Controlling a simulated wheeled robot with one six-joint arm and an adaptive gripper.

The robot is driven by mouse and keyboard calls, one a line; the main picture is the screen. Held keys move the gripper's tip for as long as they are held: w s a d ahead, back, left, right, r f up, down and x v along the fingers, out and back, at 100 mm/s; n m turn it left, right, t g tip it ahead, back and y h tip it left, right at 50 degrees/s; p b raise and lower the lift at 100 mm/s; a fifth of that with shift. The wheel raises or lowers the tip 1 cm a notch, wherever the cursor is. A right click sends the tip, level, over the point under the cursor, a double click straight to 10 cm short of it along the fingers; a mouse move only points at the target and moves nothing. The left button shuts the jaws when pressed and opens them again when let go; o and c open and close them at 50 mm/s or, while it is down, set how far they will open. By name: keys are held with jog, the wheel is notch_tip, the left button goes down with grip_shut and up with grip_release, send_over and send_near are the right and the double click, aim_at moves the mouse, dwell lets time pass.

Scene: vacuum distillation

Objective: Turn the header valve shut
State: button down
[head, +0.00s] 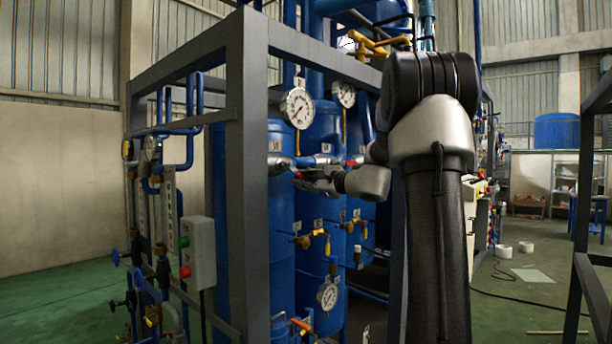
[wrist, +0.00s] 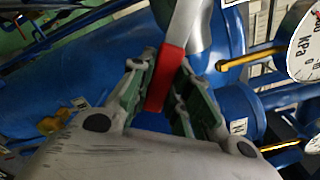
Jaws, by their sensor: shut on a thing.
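The header valve's handle shows in the wrist view as a flat metal lever with a red grip (wrist: 168,75). My gripper (wrist: 165,88) has a finger on each side of the red grip and is shut on it. The metal part of the lever runs up to a silver pipe fitting at the top. In the head view my gripper (head: 308,181) is at the front blue column, just below the silver header pipe (head: 280,162). A bit of red shows at its fingertips; the rest of the handle is mostly hidden there.
Pressure gauges (head: 297,108) hang close above the header, and one edge shows in the wrist view (wrist: 307,45). A grey frame post (head: 248,190) stands left of my gripper. Yellow-handled valves (head: 316,236) sit lower on the columns. Open floor lies at right.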

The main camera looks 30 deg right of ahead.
jog(key=s+a+f+m, duration=0.2)
jog(key=a+m, duration=0.4)
jog(key=m, duration=0.5)
jog(key=shift+f, duration=0.7)
jog(key=shift+s+a, duration=0.1)
jog(key=shift+a, duration=0.05)
jog(key=c, duration=1.3)
grip_release()
jog(key=shift+s, duration=0.1)
jog(key=v, duration=1.2)
